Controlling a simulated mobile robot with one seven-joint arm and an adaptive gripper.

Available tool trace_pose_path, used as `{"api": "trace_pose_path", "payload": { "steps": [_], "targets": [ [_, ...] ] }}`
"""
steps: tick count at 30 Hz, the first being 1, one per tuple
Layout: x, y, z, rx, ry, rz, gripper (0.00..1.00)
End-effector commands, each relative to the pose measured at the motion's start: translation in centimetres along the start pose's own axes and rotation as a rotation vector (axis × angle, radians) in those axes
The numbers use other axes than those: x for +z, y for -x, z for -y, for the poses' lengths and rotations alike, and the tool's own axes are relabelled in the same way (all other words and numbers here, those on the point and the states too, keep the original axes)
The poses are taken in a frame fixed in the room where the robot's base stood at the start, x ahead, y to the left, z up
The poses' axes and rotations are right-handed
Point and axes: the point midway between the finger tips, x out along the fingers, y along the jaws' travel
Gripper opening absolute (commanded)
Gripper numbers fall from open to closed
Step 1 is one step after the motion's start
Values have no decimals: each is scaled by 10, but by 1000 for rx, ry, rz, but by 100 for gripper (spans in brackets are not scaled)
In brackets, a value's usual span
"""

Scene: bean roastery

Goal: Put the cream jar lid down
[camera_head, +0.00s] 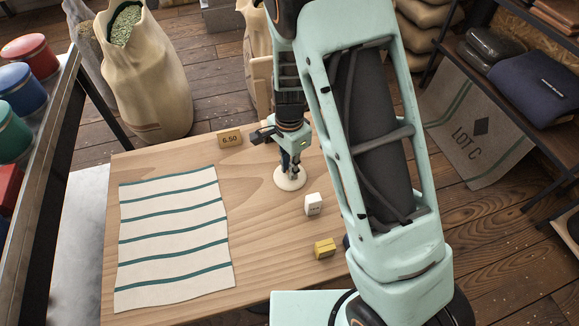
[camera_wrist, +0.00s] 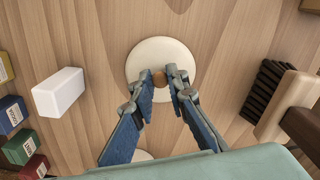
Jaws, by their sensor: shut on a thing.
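The cream jar lid (camera_head: 284,182) is a round, flat cream disc at the right half of the wooden table. In the wrist view the lid (camera_wrist: 162,48) lies flat under my fingertips, with a small brown knob at its middle. My gripper (camera_head: 291,174) points down over it. In the wrist view my gripper (camera_wrist: 161,77) has its two blue-padded fingers closed on the knob from both sides. The lid is level and close to the tabletop; I cannot tell whether it touches the wood. Part of the knob is hidden by the fingertips.
A striped cloth (camera_head: 172,240) covers the table's left. The wrist view shows a brush (camera_wrist: 268,92) right, coloured boxes (camera_wrist: 20,150) left, and a partly hidden cream thing (camera_wrist: 141,155). Bare wood surrounds the lid.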

Motion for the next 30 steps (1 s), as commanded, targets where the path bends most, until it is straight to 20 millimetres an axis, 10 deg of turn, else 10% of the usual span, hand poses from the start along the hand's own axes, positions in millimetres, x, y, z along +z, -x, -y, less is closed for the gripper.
{"api": "trace_pose_path", "payload": {
  "steps": [3,4,8,20,30],
  "targets": [
    [0,-5,0,1,0,0,0],
    [0,-3,0,0,0,0,17],
    [0,-3,0,0,0,0,31],
    [0,7,1,-3,1,-1,31],
    [0,76,2,-5,1,-1,31]
  ]
}}
